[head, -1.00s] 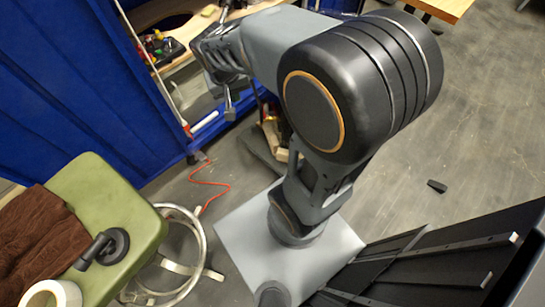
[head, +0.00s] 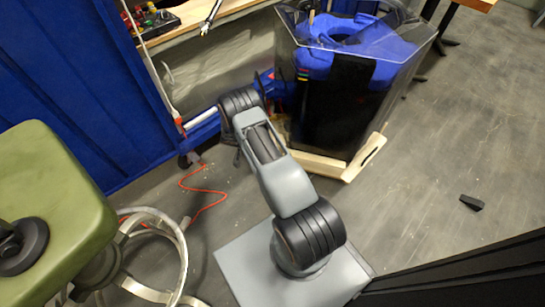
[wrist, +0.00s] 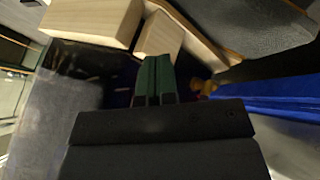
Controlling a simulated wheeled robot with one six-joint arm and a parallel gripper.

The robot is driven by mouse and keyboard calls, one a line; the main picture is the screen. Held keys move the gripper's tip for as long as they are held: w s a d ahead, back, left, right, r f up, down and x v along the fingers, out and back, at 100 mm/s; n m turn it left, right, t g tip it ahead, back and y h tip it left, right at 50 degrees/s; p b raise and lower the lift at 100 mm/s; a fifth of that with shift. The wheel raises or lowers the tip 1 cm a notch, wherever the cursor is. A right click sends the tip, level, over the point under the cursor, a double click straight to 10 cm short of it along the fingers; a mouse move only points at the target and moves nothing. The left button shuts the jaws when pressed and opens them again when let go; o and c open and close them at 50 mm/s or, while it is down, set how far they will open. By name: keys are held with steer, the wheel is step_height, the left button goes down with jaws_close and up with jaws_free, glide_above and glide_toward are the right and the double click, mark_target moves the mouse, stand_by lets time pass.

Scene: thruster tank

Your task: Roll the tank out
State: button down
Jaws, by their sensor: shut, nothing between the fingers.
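The clear tank (head: 402,43), with a blue collar and a black body inside, stands upright on a pale wooden base (head: 355,163) in the head view. The base has a slot-like opening in its right end. My arm reaches down to the left of the tank; my gripper's fingertips are hidden there. In the wrist view my gripper (wrist: 155,70) is shut and empty, its green fingers side by side. Pale wood blocks (wrist: 95,20) and a wooden edge (wrist: 192,35) lie just beyond the fingertips. I cannot tell whether they touch.
A blue frame (head: 75,90) and a wooden workbench (head: 215,12) stand behind and left. A red cord (head: 190,185) lies on the floor near a metal ring stand (head: 165,225) and a green padded top (head: 50,190). Floor right of the tank is mostly clear, except a small black piece (head: 472,203).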

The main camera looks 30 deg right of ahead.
steer(key=b+x, duration=0.3)
steer(key=x, duration=0.7)
steer(key=shift+s+f+b, duration=0.1)
steer(key=shift+f+b, duration=0.2)
steer(key=shift+f, duration=0.1)
steer(key=shift+s+d+r, duration=0.25)
steer(key=shift+s+d, duration=0.45)
steer(key=shift+s, duration=0.15)
steer(key=shift+s+d, duration=0.55)
steer(key=shift+s, duration=0.1)
steer(key=shift+s, duration=0.1)
